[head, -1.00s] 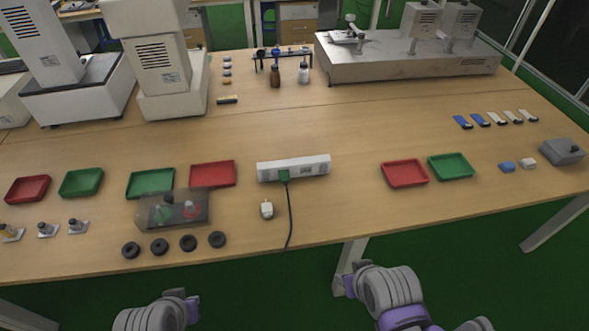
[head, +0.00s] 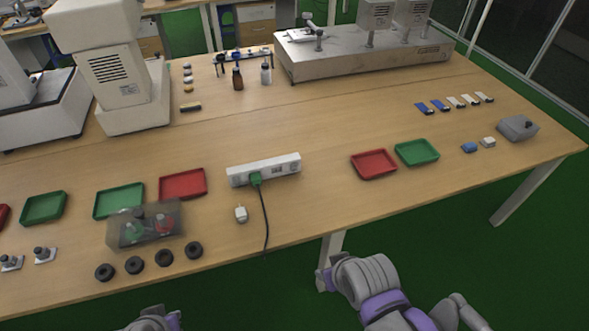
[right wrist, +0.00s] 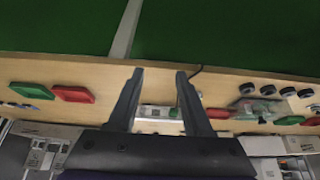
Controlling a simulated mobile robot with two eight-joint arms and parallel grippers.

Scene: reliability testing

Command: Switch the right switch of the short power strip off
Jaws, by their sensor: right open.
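A short white power strip (head: 264,170) lies on the table's middle, slightly tilted in the head view. A green plug with a black cable sits in its left part. Its switches are too small to read. In the right wrist view the power strip (right wrist: 160,112) appears beyond and between my fingers, partly hidden by them. My right gripper (right wrist: 160,75) is open and empty, apart from the strip. In the head view my right arm is in front of the table edge. Only a piece of my left arm shows at the bottom; its gripper is out of view.
A white adapter (head: 241,213) lies in front of the strip. A red tray (head: 183,184) stands to its left and another red tray (head: 373,163) to its right. A clear box (head: 146,225) and several black rings are at front left. Table between strip and right trays is clear.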

